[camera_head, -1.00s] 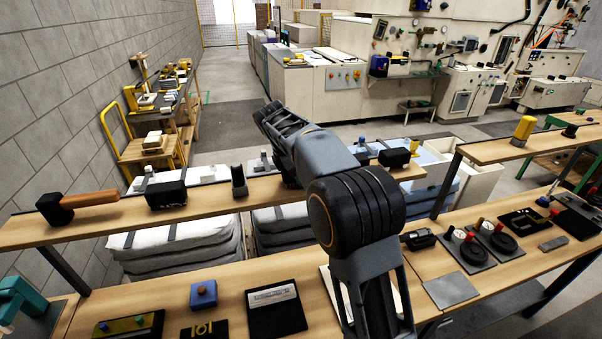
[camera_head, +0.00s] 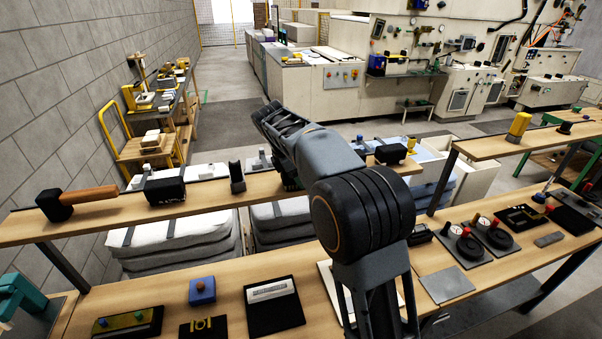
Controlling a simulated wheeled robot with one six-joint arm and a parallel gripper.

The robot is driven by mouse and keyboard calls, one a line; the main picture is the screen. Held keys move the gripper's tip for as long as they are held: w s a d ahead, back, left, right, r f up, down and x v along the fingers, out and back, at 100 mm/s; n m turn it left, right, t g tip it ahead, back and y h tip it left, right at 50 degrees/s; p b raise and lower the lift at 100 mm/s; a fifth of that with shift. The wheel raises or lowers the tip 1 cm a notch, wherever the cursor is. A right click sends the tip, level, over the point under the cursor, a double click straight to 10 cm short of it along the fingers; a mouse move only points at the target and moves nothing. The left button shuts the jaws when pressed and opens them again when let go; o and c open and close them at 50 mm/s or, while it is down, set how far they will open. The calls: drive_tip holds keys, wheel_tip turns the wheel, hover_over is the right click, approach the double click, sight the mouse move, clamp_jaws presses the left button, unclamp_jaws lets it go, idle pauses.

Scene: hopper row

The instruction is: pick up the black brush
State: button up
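I cannot tell for sure which dark item is the black brush. On the raised wooden shelf (camera_head: 110,222), a black block (camera_head: 165,190) with a grey piece behind it lies left of my arm. A small upright black piece (camera_head: 237,176) stands right of it, nearer my arm. Another black block (camera_head: 391,153) lies right of my arm. At the far left lies a black-headed tool with a brown handle (camera_head: 88,196), like a mallet. My forearm reaches up and left over the shelf, ending in a dark ridged part (camera_head: 277,121). The fingertips cannot be made out, and no held item shows.
The lower bench (camera_head: 232,268) holds a blue block (camera_head: 202,291), a black tray (camera_head: 272,306) and a grey plate (camera_head: 446,286). Dials on plates stand to the right. Grey sacks (camera_head: 180,240) sit behind the raised shelf. The shelf between the mallet-like tool and the black block is clear.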

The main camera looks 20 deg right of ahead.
drive_tip(key=shift+s, duration=0.4)
drive_tip(key=o, duration=1)
drive_tip(key=shift+o, duration=0.2)
drive_tip(key=v, duration=1.3)
drive_tip(key=shift+a+r, duration=0.15)
drive_tip(key=shift+r, duration=0.15)
